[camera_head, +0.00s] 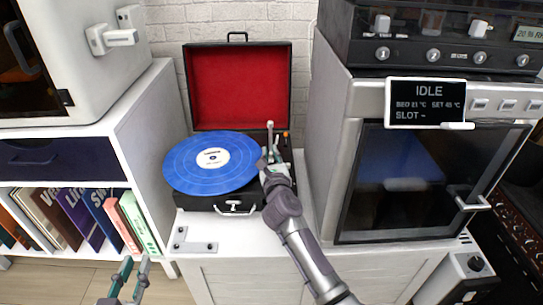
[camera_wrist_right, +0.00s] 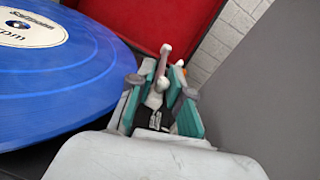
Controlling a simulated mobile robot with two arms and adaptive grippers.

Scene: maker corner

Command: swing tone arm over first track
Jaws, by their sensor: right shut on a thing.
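The blue record (camera_head: 205,165) with a white label lies on the black record player (camera_head: 218,205), whose red-lined lid (camera_head: 238,85) stands open. The tone arm (camera_head: 270,137) is a pale rod with a rounded tip at the record's right side. My right gripper (camera_head: 269,160) is shut on the tone arm beside the record's right edge. In the right wrist view, the tone arm (camera_wrist_right: 163,62) stands between the teal fingers (camera_wrist_right: 160,105), with the blue record (camera_wrist_right: 60,80) to the left. Whether the tone arm is over the grooves is unclear. My left gripper (camera_head: 134,270) is open and empty at the bottom left.
A grey machine with a dark glass door (camera_head: 430,180) and an "IDLE" display (camera_head: 427,102) stands close at the right. A white shelf (camera_head: 155,130) with several book-like sleeves stands at the left. A small plate (camera_head: 195,246) lies on the white cabinet in front.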

